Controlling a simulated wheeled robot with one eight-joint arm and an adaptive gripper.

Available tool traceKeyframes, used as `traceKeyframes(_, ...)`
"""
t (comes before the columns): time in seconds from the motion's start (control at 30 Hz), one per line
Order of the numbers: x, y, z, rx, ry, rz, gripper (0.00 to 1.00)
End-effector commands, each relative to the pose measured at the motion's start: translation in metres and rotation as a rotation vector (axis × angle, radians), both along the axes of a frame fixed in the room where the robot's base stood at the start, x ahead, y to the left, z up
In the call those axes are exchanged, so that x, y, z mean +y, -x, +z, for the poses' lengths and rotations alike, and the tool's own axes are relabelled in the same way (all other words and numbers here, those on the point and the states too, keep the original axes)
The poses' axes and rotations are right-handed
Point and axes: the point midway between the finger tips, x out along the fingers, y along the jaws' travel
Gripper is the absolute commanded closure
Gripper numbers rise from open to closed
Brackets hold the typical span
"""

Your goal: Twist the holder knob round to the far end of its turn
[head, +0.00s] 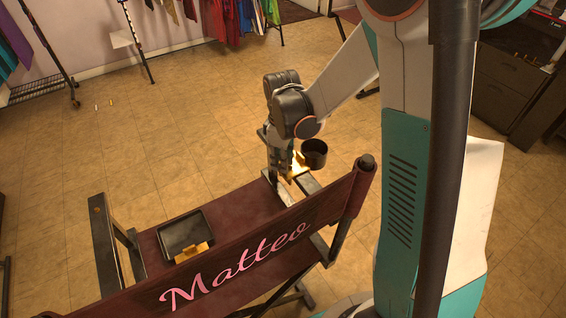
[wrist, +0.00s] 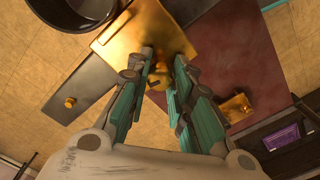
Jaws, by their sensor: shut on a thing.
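My gripper (head: 281,176) reaches down to the right armrest of a director's chair. In the wrist view my gripper (wrist: 161,68) has its fingers on both sides of a small gold knob (wrist: 160,80), shut on it. The knob sits by the edge of a square gold plate (wrist: 140,28), the holder. In the head view the gold holder (head: 299,162) shows only partly behind my fingers, and the knob cannot be made out. Another small gold knob (wrist: 70,102) stands on a grey strip in the wrist view.
A dark round cup (head: 314,158) is beside the holder, also in the wrist view (wrist: 72,8). The chair's maroon back (head: 130,292) reads "Matteo". A black tray (head: 186,222) and gold piece (head: 195,252) are on its seat. Open tiled floor lies left.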

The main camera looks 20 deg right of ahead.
Motion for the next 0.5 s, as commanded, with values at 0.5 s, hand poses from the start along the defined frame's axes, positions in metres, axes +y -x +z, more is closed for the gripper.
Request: traceKeyframes(0.5,0.0003,0.0008,-0.001,0.001,-0.001,0.412,1.0)
